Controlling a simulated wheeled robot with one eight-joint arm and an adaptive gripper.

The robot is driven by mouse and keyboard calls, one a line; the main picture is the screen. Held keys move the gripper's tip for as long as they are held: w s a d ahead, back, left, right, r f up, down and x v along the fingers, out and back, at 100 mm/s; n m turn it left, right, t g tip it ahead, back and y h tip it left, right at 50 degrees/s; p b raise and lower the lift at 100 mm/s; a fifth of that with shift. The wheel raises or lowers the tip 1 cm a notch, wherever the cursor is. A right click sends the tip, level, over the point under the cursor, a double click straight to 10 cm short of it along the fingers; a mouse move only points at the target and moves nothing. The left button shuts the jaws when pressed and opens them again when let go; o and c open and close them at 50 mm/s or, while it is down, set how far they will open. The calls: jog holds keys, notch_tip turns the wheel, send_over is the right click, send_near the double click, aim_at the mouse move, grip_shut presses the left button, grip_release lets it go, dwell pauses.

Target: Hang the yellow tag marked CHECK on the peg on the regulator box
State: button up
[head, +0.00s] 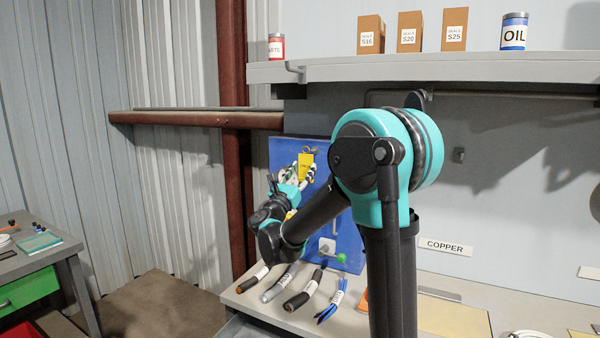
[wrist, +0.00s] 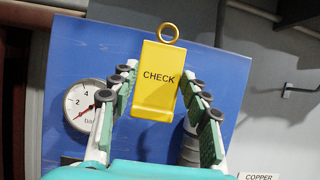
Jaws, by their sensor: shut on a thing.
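The yellow tag marked CHECK (wrist: 157,78) is upright between the fingers of my gripper (wrist: 158,92), with its ring (wrist: 168,33) at the top. My gripper is shut on the tag. In the head view the tag (head: 306,162) shows in my gripper (head: 300,173), in front of the upper part of the blue regulator box (head: 285,150). The box (wrist: 75,68) fills most of the background in the wrist view. The peg is not clearly made out in either view. I cannot tell whether the ring touches anything.
A pressure gauge (wrist: 88,104) is on the box, left of my fingers. A green knob (head: 342,257) is low on the box. A shelf (head: 420,68) with boxes and cans overhangs at the upper right.

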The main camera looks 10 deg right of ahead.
jog(key=shift+w+d+f, duration=0.1)
jog(key=shift+w+d, duration=0.55)
jog(key=shift+w, duration=0.3)
jog(key=shift+w+d+f, duration=0.1)
jog(key=shift+w+d, duration=0.5)
jog(key=shift+w, duration=0.35)
jog(key=shift+w+d, duration=0.25)
jog(key=shift+w, duration=0.1)
jog(key=c, duration=0.3)
jog(key=shift+w+d+f, duration=0.25)
jog(key=shift+w+f, duration=0.15)
jog(key=shift+f, duration=0.05)
jog(key=o, duration=1.2)
